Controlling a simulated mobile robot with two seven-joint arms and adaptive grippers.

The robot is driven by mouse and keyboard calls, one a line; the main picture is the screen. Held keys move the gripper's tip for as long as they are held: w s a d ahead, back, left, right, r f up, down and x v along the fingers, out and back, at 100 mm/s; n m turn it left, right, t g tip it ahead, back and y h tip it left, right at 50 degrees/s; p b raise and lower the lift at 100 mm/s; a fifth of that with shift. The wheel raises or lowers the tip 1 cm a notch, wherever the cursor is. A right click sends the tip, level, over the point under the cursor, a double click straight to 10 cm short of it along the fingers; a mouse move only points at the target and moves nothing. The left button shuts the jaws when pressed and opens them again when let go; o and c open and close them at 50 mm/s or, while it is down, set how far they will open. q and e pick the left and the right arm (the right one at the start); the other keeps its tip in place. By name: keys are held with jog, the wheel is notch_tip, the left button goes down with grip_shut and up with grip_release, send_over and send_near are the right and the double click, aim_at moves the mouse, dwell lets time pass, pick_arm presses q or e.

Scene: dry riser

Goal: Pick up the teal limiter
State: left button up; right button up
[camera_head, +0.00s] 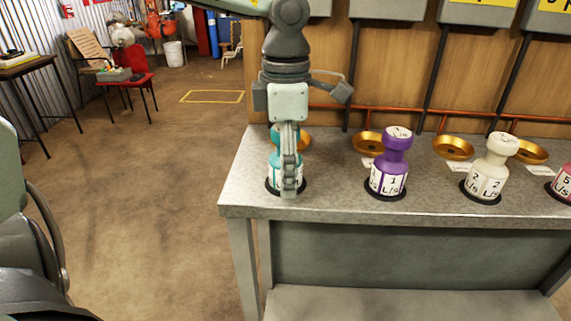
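The teal limiter (271,171) stands upright on a black round base near the left end of the grey bench. My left gripper (290,184) points straight down at it. A finger covers the limiter's front and right side, with the tip near the bench top. Teal and white parts show to the left of the finger. The far finger is hidden, so I cannot tell whether the gripper is closed on the limiter. My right gripper is not in view.
On the bench (325,199), to the right, stand a purple limiter (392,168), a white one (489,172) and a red one (563,184) at the picture's edge. Brass dishes (454,148) sit behind them. Copper pipe runs along the wooden back wall. Open floor lies to the left.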

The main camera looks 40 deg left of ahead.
pick_arm(q)
jog(key=c, duration=1.5)
jog(key=shift+r, duration=0.2)
jog(key=shift+c, duration=0.2)
